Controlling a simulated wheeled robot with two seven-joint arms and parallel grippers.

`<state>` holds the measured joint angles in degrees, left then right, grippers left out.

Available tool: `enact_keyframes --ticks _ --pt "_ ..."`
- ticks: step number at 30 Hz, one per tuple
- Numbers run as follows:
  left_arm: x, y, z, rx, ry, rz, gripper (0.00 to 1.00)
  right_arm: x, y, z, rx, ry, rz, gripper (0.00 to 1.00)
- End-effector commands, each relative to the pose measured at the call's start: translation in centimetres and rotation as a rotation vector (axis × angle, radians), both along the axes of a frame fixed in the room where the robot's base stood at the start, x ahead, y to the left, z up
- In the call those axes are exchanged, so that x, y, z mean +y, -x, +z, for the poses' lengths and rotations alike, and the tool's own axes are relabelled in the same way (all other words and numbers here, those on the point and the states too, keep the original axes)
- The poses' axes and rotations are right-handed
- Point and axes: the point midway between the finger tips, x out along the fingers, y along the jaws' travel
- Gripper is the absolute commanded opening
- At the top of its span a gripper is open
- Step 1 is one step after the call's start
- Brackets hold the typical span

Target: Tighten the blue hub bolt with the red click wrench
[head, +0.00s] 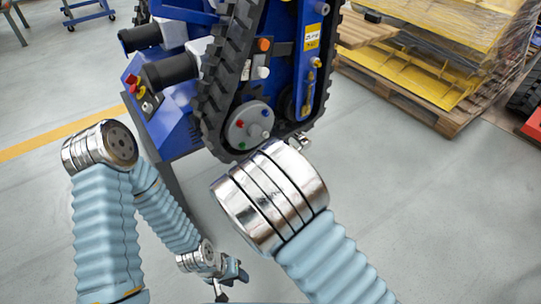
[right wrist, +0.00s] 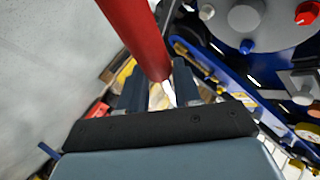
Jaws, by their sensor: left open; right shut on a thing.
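The grey hub (head: 252,122) sits low on the carrier's near track. In the right wrist view the blue bolt (right wrist: 247,46) is at the upper right, apart from my gripper. My right gripper (right wrist: 158,82) is shut on the red click wrench (right wrist: 138,38), whose red handle runs to the top edge; its far end is out of view. The wrench and right gripper are hidden in the head view. My left gripper (head: 234,275) is open and empty, low near the floor.
The blue tracked carrier (head: 178,125) stands ahead, with black tracks and a control box. Yellow wrapped goods on a wooden pallet (head: 455,125) are at the upper right. A blue trolley (head: 88,12) is at the upper left.

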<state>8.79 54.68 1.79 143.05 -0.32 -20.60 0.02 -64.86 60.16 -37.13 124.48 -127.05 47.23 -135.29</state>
Motion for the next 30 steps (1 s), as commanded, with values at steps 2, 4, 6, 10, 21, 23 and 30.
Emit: enact_keyframes --ticks 2,4,6,10,21,23,30 --pt "0.0 0.0 0.6 0.000 0.000 0.000 0.43 2.5 -0.4 2.0 0.005 -0.049 0.040 0.00" --pt "0.0 0.0 0.7 0.001 0.000 0.000 0.43 3.8 -0.5 2.8 0.012 -0.071 0.065 0.00" --pt "0.0 0.0 0.8 0.001 0.001 0.000 0.43 4.7 -0.6 3.3 0.016 -0.085 0.080 0.00" --pt "0.0 0.0 0.7 0.000 0.001 -0.001 0.43 5.1 -0.6 3.5 0.018 -0.092 0.088 0.00" --pt "0.0 0.0 0.7 0.000 0.001 -0.001 0.43 5.2 -1.0 3.5 0.021 -0.059 0.098 0.00" --pt "0.0 0.0 0.7 0.000 0.001 -0.001 0.43 5.6 -1.5 3.6 0.020 -0.059 0.098 0.00" --pt "0.0 0.0 0.5 0.000 0.001 -0.001 0.43 7.3 -4.0 3.0 0.011 -0.038 0.098 0.00"
